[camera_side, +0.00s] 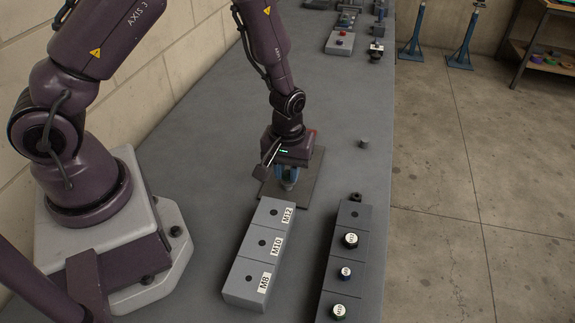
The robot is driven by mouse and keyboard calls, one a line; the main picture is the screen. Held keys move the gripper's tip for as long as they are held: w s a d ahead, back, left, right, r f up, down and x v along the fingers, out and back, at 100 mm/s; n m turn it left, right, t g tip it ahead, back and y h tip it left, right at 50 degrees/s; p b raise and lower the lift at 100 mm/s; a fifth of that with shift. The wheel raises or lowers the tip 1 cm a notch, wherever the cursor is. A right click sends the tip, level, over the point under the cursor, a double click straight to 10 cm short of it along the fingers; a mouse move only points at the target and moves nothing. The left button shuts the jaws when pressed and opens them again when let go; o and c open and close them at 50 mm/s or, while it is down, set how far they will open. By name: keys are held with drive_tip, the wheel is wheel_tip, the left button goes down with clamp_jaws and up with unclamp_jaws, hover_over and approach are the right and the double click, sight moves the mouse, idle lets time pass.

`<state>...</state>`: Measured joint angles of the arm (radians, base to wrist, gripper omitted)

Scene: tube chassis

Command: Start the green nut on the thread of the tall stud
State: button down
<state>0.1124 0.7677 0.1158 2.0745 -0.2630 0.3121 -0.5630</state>
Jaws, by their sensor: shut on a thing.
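My gripper (288,184) points down over a dark square plate (318,172) in the middle of the bench. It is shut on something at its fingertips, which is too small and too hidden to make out. A blue part shows between the gripper body and the plate. I cannot pick out the green nut or the tall stud in this view. The gripper and arm cover the middle of the plate.
A light block (243,297) with three holes, marked M8, M10 and M12, stands in front. A dark rack (352,218) with several capped pieces is to its right. A small grey cylinder (364,143) stands right of the plate. More fixtures (340,43) lie farther back.

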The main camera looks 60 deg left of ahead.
drive_tip(key=c, duration=0.9)
unclamp_jaws()
drive_tip(key=shift+f, duration=0.1)
wheel_tip(320, 180, up, 13)
